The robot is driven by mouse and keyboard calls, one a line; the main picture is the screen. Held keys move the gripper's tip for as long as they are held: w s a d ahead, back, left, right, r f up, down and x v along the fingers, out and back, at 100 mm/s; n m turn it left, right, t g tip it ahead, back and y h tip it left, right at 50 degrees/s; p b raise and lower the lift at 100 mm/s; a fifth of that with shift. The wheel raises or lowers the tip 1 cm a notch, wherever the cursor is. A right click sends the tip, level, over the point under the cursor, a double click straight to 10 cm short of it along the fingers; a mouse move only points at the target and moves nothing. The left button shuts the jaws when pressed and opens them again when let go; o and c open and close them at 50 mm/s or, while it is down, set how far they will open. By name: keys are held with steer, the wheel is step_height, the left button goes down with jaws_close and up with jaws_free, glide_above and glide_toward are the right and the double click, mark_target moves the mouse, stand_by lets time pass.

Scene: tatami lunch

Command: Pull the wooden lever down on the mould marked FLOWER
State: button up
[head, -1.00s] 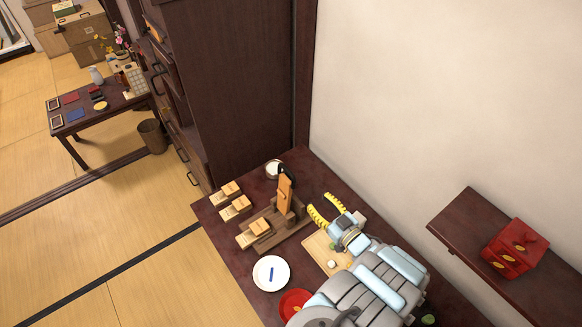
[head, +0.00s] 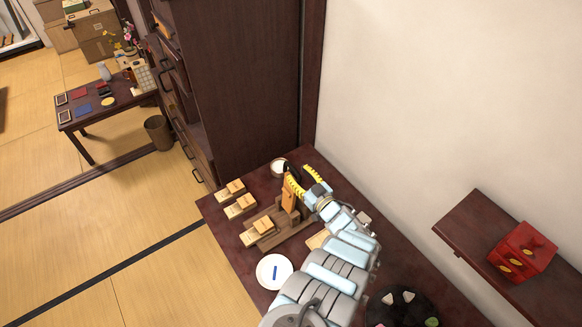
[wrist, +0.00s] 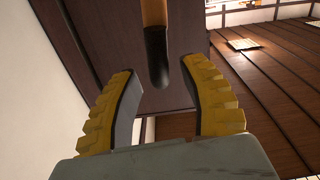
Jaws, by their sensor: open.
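A wooden lever (head: 289,197) stands upright on a brown wooden press base (head: 263,231) on the dark table. Its black end (wrist: 157,62) shows in the wrist view, with the wooden shaft (wrist: 154,12) above it. My gripper (head: 299,180) is open at the lever's top. In the wrist view its yellow ribbed fingers stand on either side of the black end, with a gap on both sides. A light wooden mould (head: 257,238) sits at the base's front. Two smaller wooden moulds (head: 237,188) (head: 242,204) lie behind it. I cannot read any FLOWER marking.
A white plate (head: 262,278) with a blue stick lies in front of the press, and a white bowl (head: 278,166) behind it. A dark round tray (head: 390,315) is at the lower right. A wall shelf (head: 460,225) holds a red box (head: 522,250).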

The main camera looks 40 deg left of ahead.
steer(key=shift+b+x, duration=0.5)
steer(key=shift+x, duration=1.65)
steer(key=shift+s+r, duration=0.1)
jaws_close()
